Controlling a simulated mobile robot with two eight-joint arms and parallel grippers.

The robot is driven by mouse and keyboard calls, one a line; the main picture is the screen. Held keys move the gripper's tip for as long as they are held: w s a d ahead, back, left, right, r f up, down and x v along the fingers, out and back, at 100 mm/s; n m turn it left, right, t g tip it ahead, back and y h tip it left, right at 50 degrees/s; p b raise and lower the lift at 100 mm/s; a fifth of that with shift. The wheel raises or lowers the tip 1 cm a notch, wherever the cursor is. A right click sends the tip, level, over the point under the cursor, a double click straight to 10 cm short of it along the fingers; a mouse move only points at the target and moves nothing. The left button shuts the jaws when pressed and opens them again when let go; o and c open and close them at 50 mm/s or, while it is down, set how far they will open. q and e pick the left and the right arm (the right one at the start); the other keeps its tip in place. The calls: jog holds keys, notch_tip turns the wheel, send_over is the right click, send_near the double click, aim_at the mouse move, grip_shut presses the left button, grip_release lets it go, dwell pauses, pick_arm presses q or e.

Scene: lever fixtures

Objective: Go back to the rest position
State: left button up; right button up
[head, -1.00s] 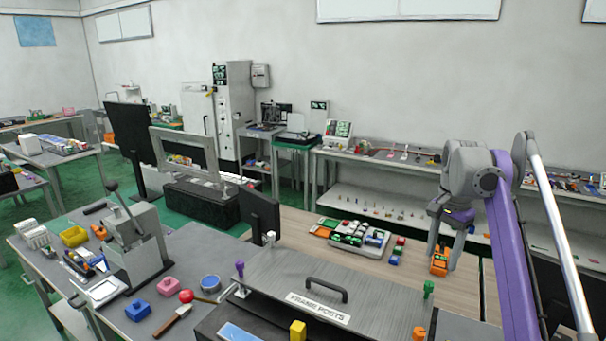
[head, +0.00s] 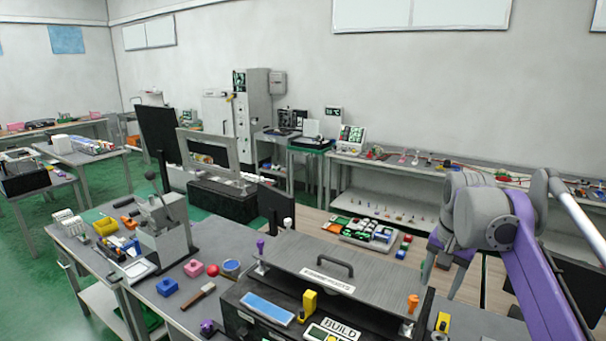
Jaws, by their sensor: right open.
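My right arm comes in from the right edge with a purple link. My right gripper (head: 443,277) points down, open and empty, over the right side of the wooden table top, apart from the objects there. Its fingertips are partly hard to make out. My left gripper is not in view. A grey lever fixture (head: 168,240) with a black-knobbed lever (head: 155,184) stands on the left bench. A grey panel with a dark handle (head: 330,262) lies in front, with orange and purple posts at its ends.
Near the panel are a yellow block (head: 309,304), a BUILD box (head: 333,331) and a blue plate (head: 268,309). A tray of small parts (head: 365,232) lies behind the panel. A dark monitor (head: 274,204) stands left of it. The wall shelf is farther back.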

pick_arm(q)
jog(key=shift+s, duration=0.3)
pick_arm(e)
jog(key=s+a+f+n+t, duration=0.2)
jog(key=s+a+f+n, duration=0.2)
jog(key=s+f, duration=0.7)
jog(key=s+a+f+n+t, duration=0.2)
jog(key=s+a+f+n, duration=0.2)
jog(key=s+f, duration=0.7)
jog(key=shift+s+a+f+n, duration=0.2)
jog(key=shift+a+n, duration=0.1)
jog(key=shift+a, duration=0.9)
